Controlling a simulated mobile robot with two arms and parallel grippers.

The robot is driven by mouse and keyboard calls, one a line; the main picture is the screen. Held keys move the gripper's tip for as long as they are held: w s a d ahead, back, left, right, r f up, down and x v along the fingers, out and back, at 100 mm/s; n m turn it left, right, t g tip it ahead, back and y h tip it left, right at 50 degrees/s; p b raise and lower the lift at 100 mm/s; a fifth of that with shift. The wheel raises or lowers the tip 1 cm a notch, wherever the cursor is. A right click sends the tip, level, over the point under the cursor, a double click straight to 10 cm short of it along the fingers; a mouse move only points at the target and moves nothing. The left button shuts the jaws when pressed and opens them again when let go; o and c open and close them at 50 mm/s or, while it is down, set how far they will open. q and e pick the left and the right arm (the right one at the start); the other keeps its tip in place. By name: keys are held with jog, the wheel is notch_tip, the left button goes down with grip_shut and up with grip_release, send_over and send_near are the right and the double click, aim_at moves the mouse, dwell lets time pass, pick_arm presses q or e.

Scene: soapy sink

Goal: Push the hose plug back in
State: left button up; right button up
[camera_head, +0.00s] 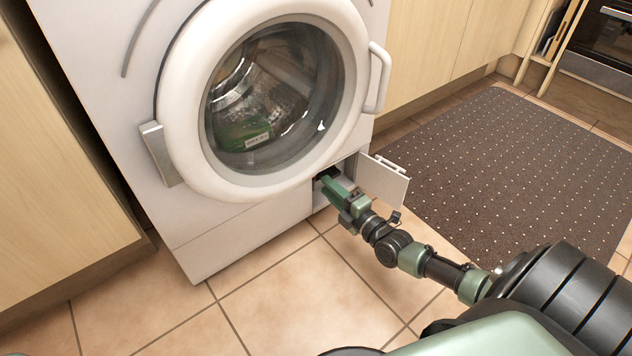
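The white washing machine (225,233) stands at the upper left with its round glass door closed. A small service hatch at its lower right front corner is open, and its white flap (384,181) is swung out to the right. My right gripper (327,176) reaches into the hatch opening with its fingertips in the dark recess. I cannot tell whether its fingers are open or shut, or whether they touch anything. The hose plug cannot be made out; the gripper and the shadow cover the inside of the hatch. My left gripper is not in view.
The open flap stands close to the right of my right wrist. A dark dotted mat (530,165) lies on the tiled floor at the right. Wooden cabinets (440,45) flank the machine. The tiles (290,290) in front of it are clear.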

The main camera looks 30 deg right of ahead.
jog(key=w+b, duration=0.2)
jog(key=w, duration=0.3)
jog(key=shift+w+a+b, duration=0.1)
jog(key=shift+a+b, duration=0.15)
jog(key=shift+b, duration=0.15)
grip_shut()
dwell(1.0)
